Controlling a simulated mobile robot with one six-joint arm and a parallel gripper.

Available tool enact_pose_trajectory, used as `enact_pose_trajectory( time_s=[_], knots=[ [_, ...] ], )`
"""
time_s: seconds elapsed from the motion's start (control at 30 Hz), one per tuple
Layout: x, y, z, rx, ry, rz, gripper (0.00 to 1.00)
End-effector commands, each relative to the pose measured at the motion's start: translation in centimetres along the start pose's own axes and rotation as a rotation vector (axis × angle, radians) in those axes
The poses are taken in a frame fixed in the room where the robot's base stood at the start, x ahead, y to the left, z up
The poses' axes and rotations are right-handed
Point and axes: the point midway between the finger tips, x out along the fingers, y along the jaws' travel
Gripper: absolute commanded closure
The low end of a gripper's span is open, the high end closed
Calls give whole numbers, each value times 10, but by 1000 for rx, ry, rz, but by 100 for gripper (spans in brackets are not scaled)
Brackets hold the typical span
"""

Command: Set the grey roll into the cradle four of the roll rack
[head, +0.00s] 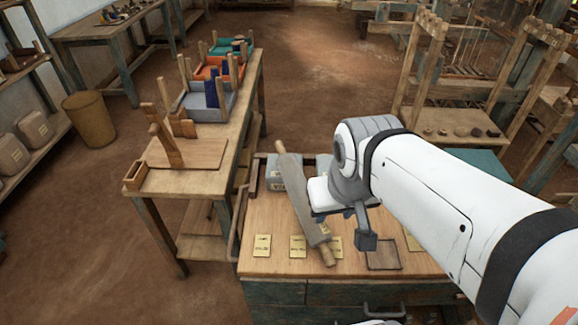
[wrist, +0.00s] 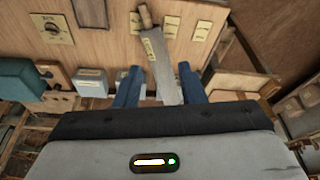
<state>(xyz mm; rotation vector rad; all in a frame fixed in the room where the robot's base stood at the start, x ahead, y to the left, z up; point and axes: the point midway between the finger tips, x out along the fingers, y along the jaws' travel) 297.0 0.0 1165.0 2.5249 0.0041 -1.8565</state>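The grey roll (head: 302,195) is long, with a wooden handle at its near end. It lies slantwise over the left part of the wooden tabletop (head: 282,262); whether it rests flat there I cannot tell. In the wrist view the roll (wrist: 160,62) passes between and beyond my two blue fingers. My gripper (head: 348,214) is just right of the roll in the head view. In the wrist view my gripper (wrist: 159,90) has its fingers wide apart, with nothing clamped. I cannot make out with certainty which structure is the roll rack, or its cradle four.
Grey boxes (head: 283,173) stand at the tabletop's back. Yellow labels (head: 297,246) and a dark square frame (head: 383,254) lie in front. A side bench (head: 232,135) at left bears coloured posted trays (head: 208,103) and an upright wooden stand (head: 170,140). A loom frame (head: 460,100) stands at right.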

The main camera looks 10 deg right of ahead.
Motion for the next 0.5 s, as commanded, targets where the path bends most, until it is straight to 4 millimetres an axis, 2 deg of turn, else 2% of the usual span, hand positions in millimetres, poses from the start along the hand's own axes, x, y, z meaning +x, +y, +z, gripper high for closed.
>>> enact_pose_trajectory(
  time_s=[0.07, 0.17, 0.27, 0.37, 0.5],
  knots=[
    [0, 0, 0, 0, 0, 0, 63],
    [2, -1, 0, 20, -6, -7, 55],
    [12, -3, -4, 120, -36, -39, 46],
    [32, -6, -11, 332, -97, -102, 38],
    [70, -17, -31, 767, -230, -214, 27]
  ],
)
